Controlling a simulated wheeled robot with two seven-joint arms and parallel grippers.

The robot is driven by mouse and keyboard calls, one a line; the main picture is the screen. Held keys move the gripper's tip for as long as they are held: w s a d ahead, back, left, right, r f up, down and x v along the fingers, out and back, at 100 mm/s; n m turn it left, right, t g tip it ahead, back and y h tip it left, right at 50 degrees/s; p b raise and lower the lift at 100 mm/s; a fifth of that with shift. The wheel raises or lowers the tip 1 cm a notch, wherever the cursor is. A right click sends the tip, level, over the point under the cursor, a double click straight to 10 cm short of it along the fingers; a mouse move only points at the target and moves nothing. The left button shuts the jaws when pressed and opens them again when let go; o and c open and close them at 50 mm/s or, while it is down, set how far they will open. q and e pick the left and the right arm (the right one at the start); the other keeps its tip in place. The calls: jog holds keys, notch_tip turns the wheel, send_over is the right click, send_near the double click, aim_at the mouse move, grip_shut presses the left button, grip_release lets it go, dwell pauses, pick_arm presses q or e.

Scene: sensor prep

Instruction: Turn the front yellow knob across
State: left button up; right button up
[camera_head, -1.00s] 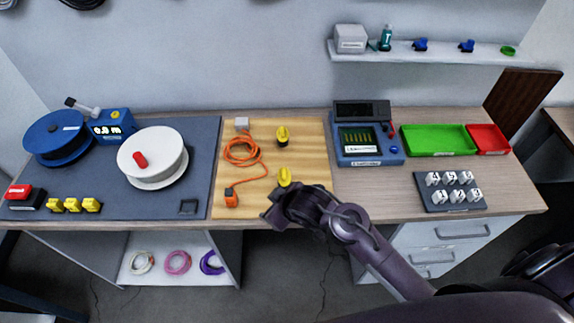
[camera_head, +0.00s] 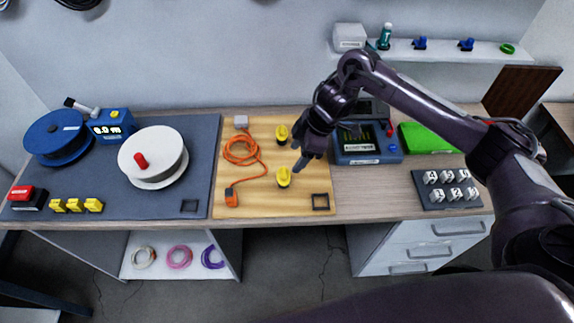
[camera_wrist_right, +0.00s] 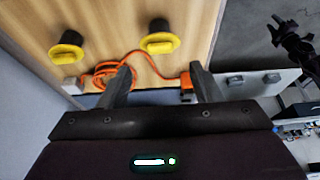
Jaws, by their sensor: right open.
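The front yellow knob (camera_head: 284,177) stands upright on the wooden board (camera_head: 262,202), its grip bar on a dark round base. The back yellow knob (camera_head: 282,134) stands behind it. My right gripper (camera_head: 297,166) hangs above the board just right of the front knob, apart from it. In the right wrist view its jaws (camera_wrist_right: 160,72) are open and empty, with the front knob (camera_wrist_right: 160,42) ahead of the gap and the back knob (camera_wrist_right: 68,45) to the left. A dark jointed part at that view's upper right may be my left gripper; its jaws are unclear.
An orange cable (camera_head: 240,152) with a plug lies left of the knobs. A black square frame (camera_head: 320,202) lies at the board's front right. A blue tester (camera_head: 368,152) stands right, partly behind my arm. A white reel (camera_head: 152,155) is left.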

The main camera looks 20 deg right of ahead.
aim_at(285, 172)
jog(key=p+x, duration=0.1)
jog(key=x, duration=0.6)
jog(key=shift+a+p, duration=0.15)
jog(key=shift+p, duration=0.15)
